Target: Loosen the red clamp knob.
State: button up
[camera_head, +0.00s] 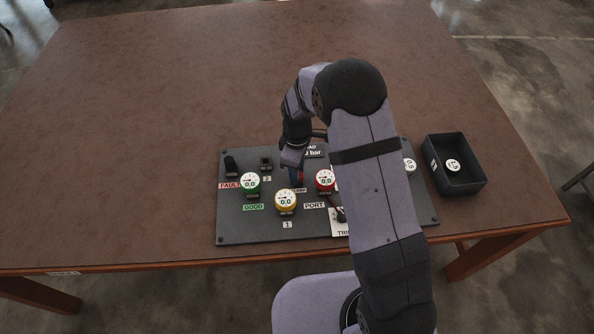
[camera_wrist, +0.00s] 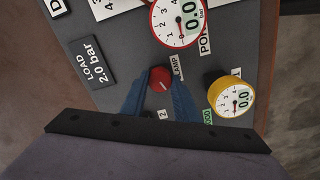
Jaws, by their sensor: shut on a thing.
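The red clamp knob (camera_wrist: 160,79) sits on the dark panel (camera_wrist: 115,32) beside a label reading CLAMP in the wrist view. It is round with a pale mark on its face. My gripper (camera_wrist: 160,88) has its two blue fingers shut on the knob, one on each side. In the head view my gripper (camera_head: 299,172) reaches down to the middle of the panel (camera_head: 232,235), and the knob is mostly hidden there by the fingers.
A dark open box (camera_head: 480,184) with a round 1.5 piece stands right of the panel. The table (camera_head: 130,100) is clear behind and left.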

jog(key=shift+w+n, duration=0.1)
jog(key=shift+n, duration=0.7)
jog(key=o, duration=1.1)
jog(key=shift+r, duration=0.15)
jog(key=shift+r+b, duration=0.8)
jog(key=shift+r, duration=2.8)
